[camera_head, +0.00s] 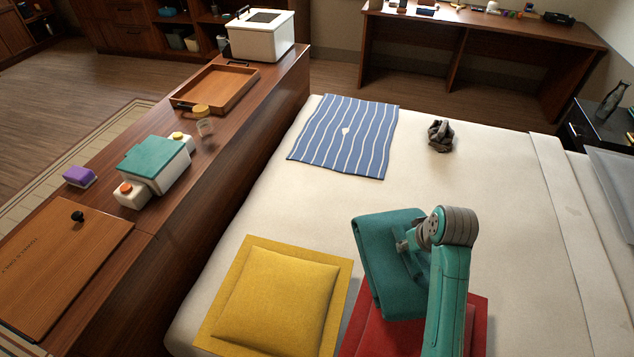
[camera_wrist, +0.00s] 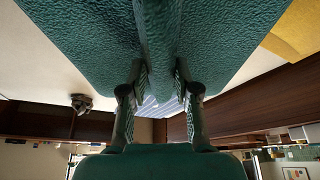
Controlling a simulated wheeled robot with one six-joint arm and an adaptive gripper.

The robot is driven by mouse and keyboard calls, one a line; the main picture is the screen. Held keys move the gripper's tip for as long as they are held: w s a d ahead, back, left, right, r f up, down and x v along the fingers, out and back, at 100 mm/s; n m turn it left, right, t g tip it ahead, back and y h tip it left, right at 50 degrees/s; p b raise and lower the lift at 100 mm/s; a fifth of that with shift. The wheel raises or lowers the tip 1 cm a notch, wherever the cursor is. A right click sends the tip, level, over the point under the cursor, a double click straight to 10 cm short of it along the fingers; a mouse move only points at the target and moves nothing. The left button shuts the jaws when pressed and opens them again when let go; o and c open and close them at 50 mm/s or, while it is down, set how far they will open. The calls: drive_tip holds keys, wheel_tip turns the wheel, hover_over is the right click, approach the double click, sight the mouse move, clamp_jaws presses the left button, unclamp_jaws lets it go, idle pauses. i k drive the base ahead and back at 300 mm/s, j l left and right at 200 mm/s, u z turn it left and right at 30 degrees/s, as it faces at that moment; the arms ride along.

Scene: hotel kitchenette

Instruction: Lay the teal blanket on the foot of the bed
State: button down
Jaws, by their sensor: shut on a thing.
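The teal blanket (camera_head: 385,245) is a folded block above the bed (camera_head: 480,185). It overlaps the red cushion in the head view, and I cannot tell whether it touches it. My gripper (camera_head: 415,255) is shut on the blanket's edge; the arm partly hides the hold. In the wrist view the blanket (camera_wrist: 90,40) fills the top, with a fold between the fingers of my gripper (camera_wrist: 158,85). The bed's left edge runs beside a long wooden bench (camera_head: 215,160).
A yellow cushion (camera_head: 275,297) and red cushion (camera_head: 370,335) lie on the near part of the bed. A blue striped cloth (camera_head: 345,135) and crumpled grey item (camera_head: 440,135) lie farther back. Bare sheet lies between the yellow cushion and the striped cloth.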

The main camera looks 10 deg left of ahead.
sight(311, 212)
drive_tip(key=j+z, duration=0.35)
drive_tip(key=j, duration=2.15)
drive_tip(key=k, duration=0.05)
